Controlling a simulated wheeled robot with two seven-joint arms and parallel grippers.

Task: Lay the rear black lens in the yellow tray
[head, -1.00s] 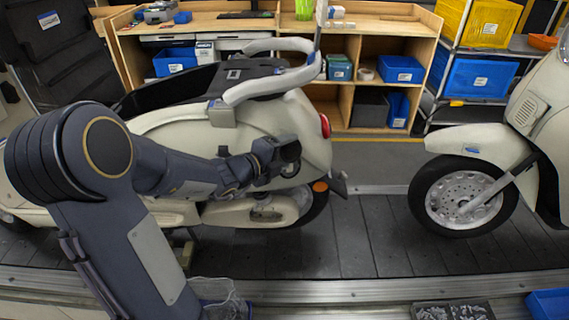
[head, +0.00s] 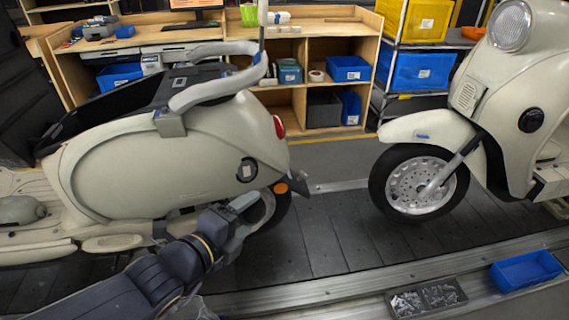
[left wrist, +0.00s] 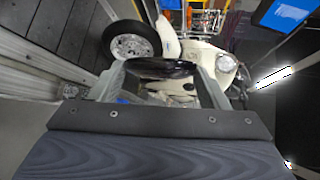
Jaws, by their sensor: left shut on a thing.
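My left gripper (head: 245,208) is low in front of the rear of the left cream scooter (head: 165,165). In the left wrist view its two fingers (left wrist: 160,82) are shut on a dark, rounded thing, the black lens (left wrist: 160,68), seen nearly edge-on. In the head view the lens cannot be made out in the gripper. A dark oval spot with a pale middle (head: 247,169) shows on the scooter's rear side panel. I see no low yellow tray. My right gripper is not in view.
A second scooter (head: 500,110) stands to the right, with a black round part (head: 531,119) on its side. A blue bin (head: 526,270) and a grey tray of small parts (head: 427,298) lie at the front right. A yellow bin (head: 420,20) stands on the back shelf.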

